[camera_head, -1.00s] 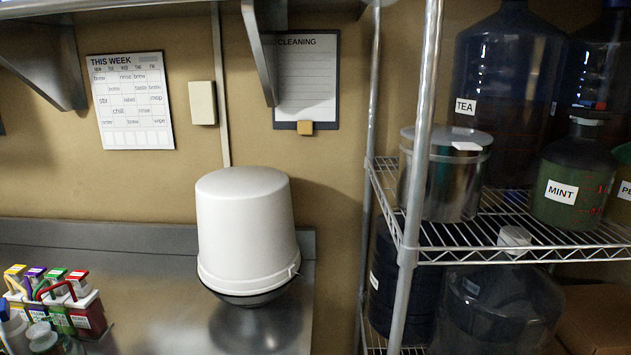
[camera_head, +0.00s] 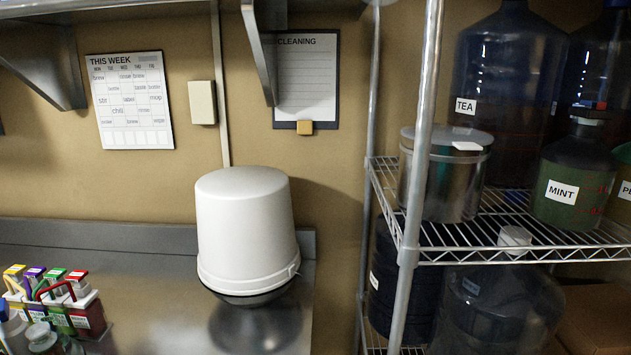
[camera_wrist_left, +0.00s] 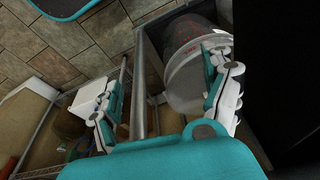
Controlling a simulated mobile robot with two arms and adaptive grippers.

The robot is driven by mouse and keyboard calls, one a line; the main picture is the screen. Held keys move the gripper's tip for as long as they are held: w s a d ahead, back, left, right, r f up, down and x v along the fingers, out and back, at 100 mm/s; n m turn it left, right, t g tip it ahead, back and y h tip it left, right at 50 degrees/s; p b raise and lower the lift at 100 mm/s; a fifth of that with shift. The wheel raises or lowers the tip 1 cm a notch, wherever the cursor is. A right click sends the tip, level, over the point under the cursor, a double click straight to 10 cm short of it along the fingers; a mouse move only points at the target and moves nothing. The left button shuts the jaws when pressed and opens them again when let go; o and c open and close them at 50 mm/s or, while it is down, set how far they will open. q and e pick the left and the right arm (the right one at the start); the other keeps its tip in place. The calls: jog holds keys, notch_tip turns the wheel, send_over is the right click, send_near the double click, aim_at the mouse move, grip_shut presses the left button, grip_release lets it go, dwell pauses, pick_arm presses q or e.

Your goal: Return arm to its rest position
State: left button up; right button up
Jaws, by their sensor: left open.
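My left gripper (camera_wrist_left: 165,110) shows in the left wrist view, its two teal and white fingers spread wide apart. Nothing is held between the fingers. Behind the fingers is a metal post or rail, and a whitish round container (camera_wrist_left: 185,85) sits behind the right finger, partly hidden by it. I cannot tell whether the finger touches it. Neither gripper shows in the head view, and my right gripper is in no view.
A white upturned bucket (camera_head: 246,230) rests on a dark bowl-like base on the steel counter (camera_head: 150,265). A caddy of coloured bottles (camera_head: 88,312) stands at the counter's left. A wire shelf (camera_head: 520,240) at right holds a steel pot (camera_head: 447,185) and large jugs (camera_head: 505,100).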

pick_arm(q)
jog(key=s+a+f, duration=0.1)
jog(key=s+f, duration=0.5)
jog(key=f, duration=0.6)
jog(key=s+f+g, duration=0.1)
jog(key=s+f, duration=0.4)
jog(key=f, duration=0.8)
jog(key=shift+s+a+g, duration=0.3)
jog(key=shift+s+a, duration=0.05)
jog(key=s+f, duration=0.1)
jog(key=s, duration=0.1)
jog(key=s+a+f, duration=0.1)
jog(key=s+f, duration=0.1)
jog(key=s, duration=0.1)
jog(key=s+f, duration=0.2)
jog(key=s, duration=0.1)
jog(key=shift+s+a, duration=0.1)
jog(key=shift+a, duration=0.2)
jog(key=shift+c, duration=0.3)
